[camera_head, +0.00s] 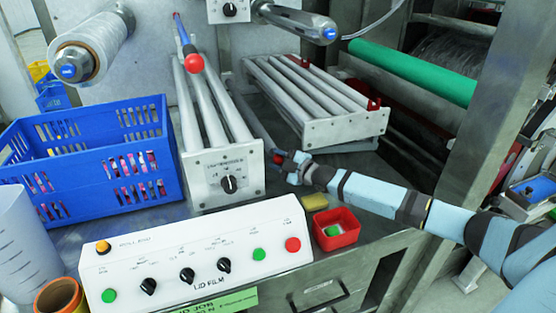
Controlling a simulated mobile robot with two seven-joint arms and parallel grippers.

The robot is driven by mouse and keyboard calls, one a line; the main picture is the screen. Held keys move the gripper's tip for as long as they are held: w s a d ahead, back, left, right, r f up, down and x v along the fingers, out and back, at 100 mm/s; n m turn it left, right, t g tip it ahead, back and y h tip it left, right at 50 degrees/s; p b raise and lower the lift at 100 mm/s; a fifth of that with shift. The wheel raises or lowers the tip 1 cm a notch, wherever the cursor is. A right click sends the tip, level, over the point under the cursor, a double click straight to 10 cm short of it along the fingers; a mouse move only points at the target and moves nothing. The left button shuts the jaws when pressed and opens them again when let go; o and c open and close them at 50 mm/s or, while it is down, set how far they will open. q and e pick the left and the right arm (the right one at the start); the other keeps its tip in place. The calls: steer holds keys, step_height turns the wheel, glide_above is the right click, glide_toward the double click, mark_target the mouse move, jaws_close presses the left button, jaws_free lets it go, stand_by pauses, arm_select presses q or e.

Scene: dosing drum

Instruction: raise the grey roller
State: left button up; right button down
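Several grey rollers show, and I cannot tell for certain which one the task means. One dark grey bar (250,115) slants between the two roller units, with a red end (278,158) at its near end. Long grey rollers (203,108) lie in the left unit, and more (310,85) lie side by side in the right unit. My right gripper (287,163) comes in from the right at the red end. It is small and partly hidden, so I cannot tell whether its fingers touch or hold it. My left gripper is out of view.
A white control panel (190,245) with knobs and buttons stands in front. A red tray (336,230) and a yellow sponge (314,201) lie below my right forearm. A blue crate (85,158) is at left. A red ball-ended lever (193,63) stands above the left unit.

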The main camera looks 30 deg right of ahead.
arm_select(q)
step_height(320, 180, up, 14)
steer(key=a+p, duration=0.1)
steer(key=p, duration=1.5)
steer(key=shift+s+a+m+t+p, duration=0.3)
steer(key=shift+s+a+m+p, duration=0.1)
arm_select(e)
step_height(320, 180, up, 26)
steer(key=shift+r, duration=0.15)
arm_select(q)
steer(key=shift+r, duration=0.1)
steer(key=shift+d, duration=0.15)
arm_select(e)
steer(key=c, duration=0.8)
jaws_free()
steer(key=shift+o, duration=0.2)
steer(key=shift+s, duration=0.1)
